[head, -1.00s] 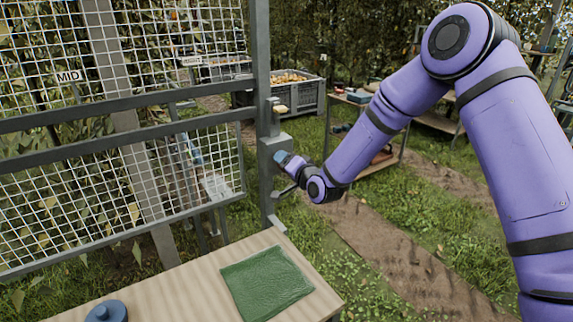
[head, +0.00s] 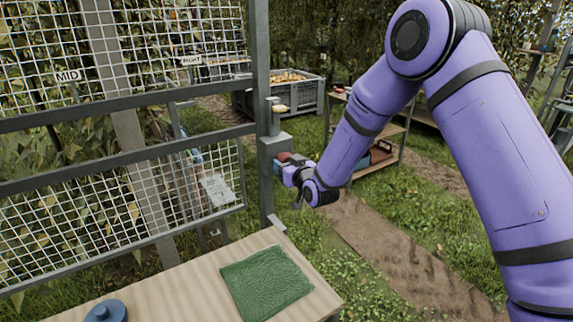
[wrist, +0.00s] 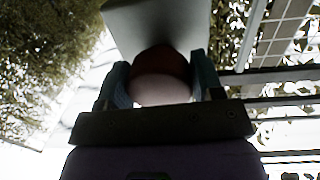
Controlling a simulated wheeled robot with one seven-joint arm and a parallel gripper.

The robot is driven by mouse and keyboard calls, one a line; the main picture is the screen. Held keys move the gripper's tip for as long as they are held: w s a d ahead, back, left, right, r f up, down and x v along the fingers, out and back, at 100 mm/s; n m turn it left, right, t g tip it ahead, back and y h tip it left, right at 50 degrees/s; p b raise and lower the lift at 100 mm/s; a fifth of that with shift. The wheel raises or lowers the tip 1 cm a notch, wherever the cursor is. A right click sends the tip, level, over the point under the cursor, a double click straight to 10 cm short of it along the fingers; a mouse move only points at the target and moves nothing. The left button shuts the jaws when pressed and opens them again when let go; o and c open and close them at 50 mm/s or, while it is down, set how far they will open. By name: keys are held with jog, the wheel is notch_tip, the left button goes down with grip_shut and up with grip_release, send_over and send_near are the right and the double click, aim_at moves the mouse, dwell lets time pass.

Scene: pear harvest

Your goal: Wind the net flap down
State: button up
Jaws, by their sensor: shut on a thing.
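The net flap (head: 120,167) is a grey-framed white mesh panel at the left in the head view. Its top rail lies below the fixed crossbar (head: 120,106), with an open gap between them. A grey winder box (head: 267,152) sits on the post at the flap's right end. My gripper (head: 282,166) is at the box's right side. In the wrist view, my gripper's blue fingers (wrist: 160,84) are shut on a dark red, rounded crank knob (wrist: 160,80), with the grey box (wrist: 150,25) just beyond it. The crank arm is mostly hidden.
A wooden table (head: 180,285) with a green cloth (head: 265,283) and a blue round item (head: 106,312) stands in front. A crate of fruit (head: 300,92) and a shelf (head: 378,150) stand behind. A dirt path (head: 385,240) runs to the right.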

jog(key=n, duration=0.7)
jog(key=shift+f+t, duration=0.1)
jog(key=shift+t, duration=0.3)
jog(key=n, duration=0.6)
jog(key=shift+d+n, duration=0.1)
jog(key=shift+n, duration=0.2)
jog(key=n+y, duration=0.1)
jog(key=n, duration=0.6)
jog(key=shift+n, duration=0.3)
jog(key=n, duration=0.6)
jog(key=shift+r+y, duration=0.25)
jog(key=shift+y, duration=0.15)
jog(key=shift+n, duration=0.4)
jog(key=o, duration=0.9)
jog(key=shift+w, duration=0.1)
jog(key=v, duration=1.1)
